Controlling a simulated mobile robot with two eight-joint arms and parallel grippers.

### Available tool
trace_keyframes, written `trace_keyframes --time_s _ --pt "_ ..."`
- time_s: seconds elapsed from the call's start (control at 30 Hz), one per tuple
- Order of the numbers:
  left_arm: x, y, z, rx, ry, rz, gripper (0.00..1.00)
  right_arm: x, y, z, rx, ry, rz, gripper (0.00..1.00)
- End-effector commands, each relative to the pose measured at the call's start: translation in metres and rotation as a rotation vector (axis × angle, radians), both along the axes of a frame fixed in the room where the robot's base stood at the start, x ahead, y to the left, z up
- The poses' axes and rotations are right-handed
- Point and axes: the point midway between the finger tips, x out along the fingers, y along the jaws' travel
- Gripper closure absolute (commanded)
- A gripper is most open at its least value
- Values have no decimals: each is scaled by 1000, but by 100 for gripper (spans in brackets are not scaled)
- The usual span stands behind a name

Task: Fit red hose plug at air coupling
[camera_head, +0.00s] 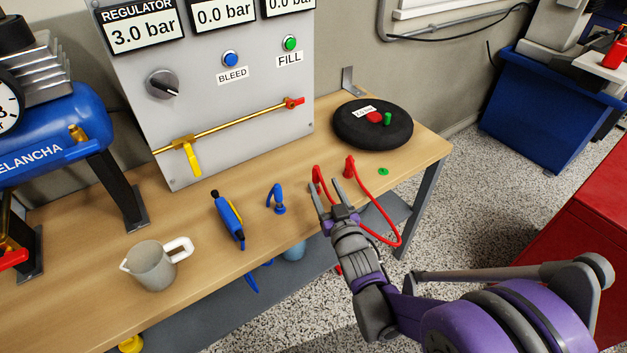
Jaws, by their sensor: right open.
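A red hose (396,222) loops over the front edge of the bench at the right. One upright red fitting (349,167) stands at its upper end on the bench top. Another curved red piece (317,174) rises just by the left fingertip of my right gripper (326,186); I cannot tell which of the two is the plug. My right gripper is open, its fingers pointing away over the bench. Contact with the red piece cannot be told. A brass pipe (240,126) on the grey panel ends in a red fitting (293,103); whether this is the air coupling is unclear. My left gripper is not in view.
A black tyre (345,127) lies at the back right of the wooden bench, near a small green ring (383,171). A blue hooked fitting (277,199), a blue-yellow tool (230,220) and a grey jug (150,266) stand left of the gripper. A blue compressor (45,135) is far left.

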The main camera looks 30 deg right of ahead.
Motion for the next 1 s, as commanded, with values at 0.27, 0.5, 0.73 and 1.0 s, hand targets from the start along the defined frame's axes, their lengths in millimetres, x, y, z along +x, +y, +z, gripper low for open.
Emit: trace_keyframes --time_s 0.27,0.5,0.73,1.0 --pt "0 0 -5 0 2 0 50 25 -5 -2 1 1 0 39" --pt "1 0 -14 0 5 0 50 60 -12 -4 0 2 0 39" --pt "1 0 -14 0 5 0 50 70 -14 -3 1 2 0 39" --pt "1 0 -14 0 5 0 50 69 -14 -3 1 2 0 64"
